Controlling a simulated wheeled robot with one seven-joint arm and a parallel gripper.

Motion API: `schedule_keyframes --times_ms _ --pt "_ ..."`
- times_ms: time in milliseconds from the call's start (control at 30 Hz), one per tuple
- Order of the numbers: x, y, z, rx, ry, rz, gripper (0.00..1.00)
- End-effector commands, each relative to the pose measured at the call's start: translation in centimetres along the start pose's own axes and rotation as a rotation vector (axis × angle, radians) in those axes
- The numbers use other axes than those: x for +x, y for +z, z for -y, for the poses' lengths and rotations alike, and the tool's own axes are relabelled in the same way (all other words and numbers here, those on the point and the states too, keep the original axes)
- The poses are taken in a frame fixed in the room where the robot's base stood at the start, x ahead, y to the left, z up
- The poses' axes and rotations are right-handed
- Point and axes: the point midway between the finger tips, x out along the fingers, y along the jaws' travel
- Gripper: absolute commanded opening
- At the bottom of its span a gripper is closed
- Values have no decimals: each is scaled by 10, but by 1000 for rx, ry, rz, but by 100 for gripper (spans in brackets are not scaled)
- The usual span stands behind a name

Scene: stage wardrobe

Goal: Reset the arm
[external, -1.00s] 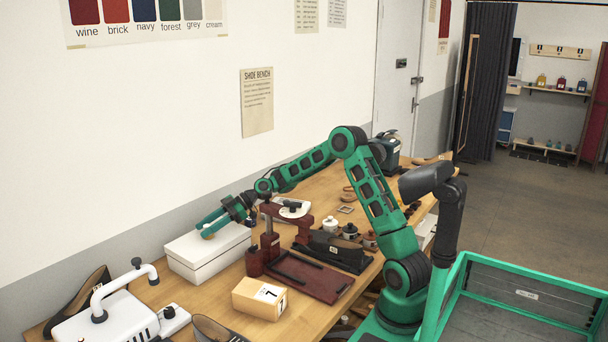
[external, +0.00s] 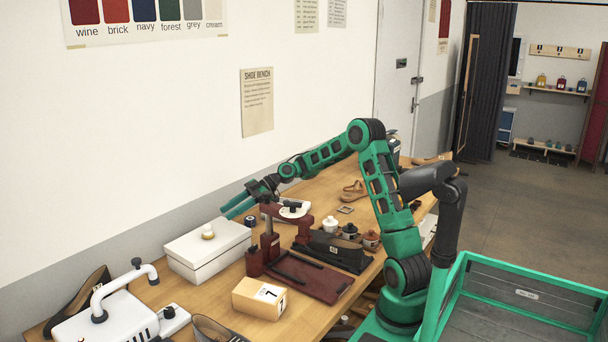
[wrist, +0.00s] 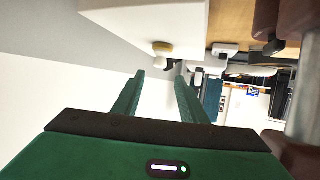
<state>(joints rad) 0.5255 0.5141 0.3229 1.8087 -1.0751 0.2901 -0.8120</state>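My gripper (external: 233,207) is in the air above the back of the bench, behind and slightly right of a white box (external: 207,256). Its two green fingers stand apart with nothing between them in the wrist view (wrist: 160,76). A small round cream-and-gold item (external: 207,231) sits on top of the white box, apart from the fingers. It also shows beyond the fingertips in the wrist view (wrist: 163,48). My green arm is bent, its elbow high over the bench.
A dark red press-like stand (external: 270,240) is just right of the box. Several small lidded pots (external: 350,231), a tan box (external: 260,298) and a white machine (external: 105,318) are on the wooden bench. The wall is close behind.

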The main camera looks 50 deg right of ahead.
Motion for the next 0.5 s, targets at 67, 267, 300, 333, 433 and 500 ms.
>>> schedule_keyframes --times_ms 67,267,300,333,433,500 --pt "-7 0 0 1 2 1 39" --pt "-12 0 0 0 0 0 39" --pt "-12 0 0 0 0 0 39" --pt "-12 0 0 0 0 0 39" --pt "-12 0 0 0 0 0 39" --pt "-12 0 0 0 0 0 39"
